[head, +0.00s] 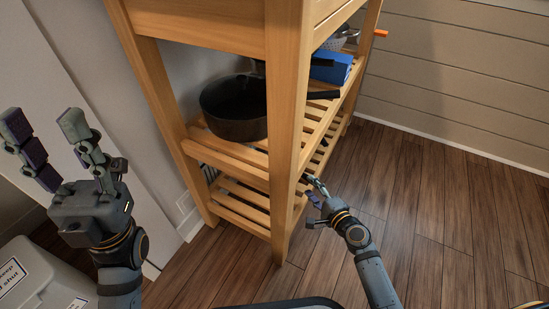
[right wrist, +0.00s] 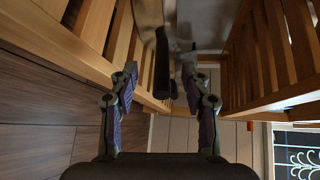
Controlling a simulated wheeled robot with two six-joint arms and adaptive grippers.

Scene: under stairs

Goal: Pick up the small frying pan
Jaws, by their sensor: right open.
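In the right wrist view a dark handle (right wrist: 162,66) points toward me between the fingers of my right gripper (right wrist: 159,84). It leads to a greyish pan shape at the top, which I take as the small frying pan; its body is mostly out of frame. My right gripper (head: 317,190) is open beside the shelf's lower level in the head view, its fingers on either side of the handle without visibly closing on it. The front post hides most of that level in the head view. My left gripper (head: 58,150) is open and empty at the left.
A wooden slatted shelf (head: 285,130) stands ahead. Its upper level holds a large dark pan (head: 235,112) with a handle to the right, a blue box (head: 331,67) and a colander (head: 334,43). A grey bin (head: 38,275) is at lower left. Floor at right is clear.

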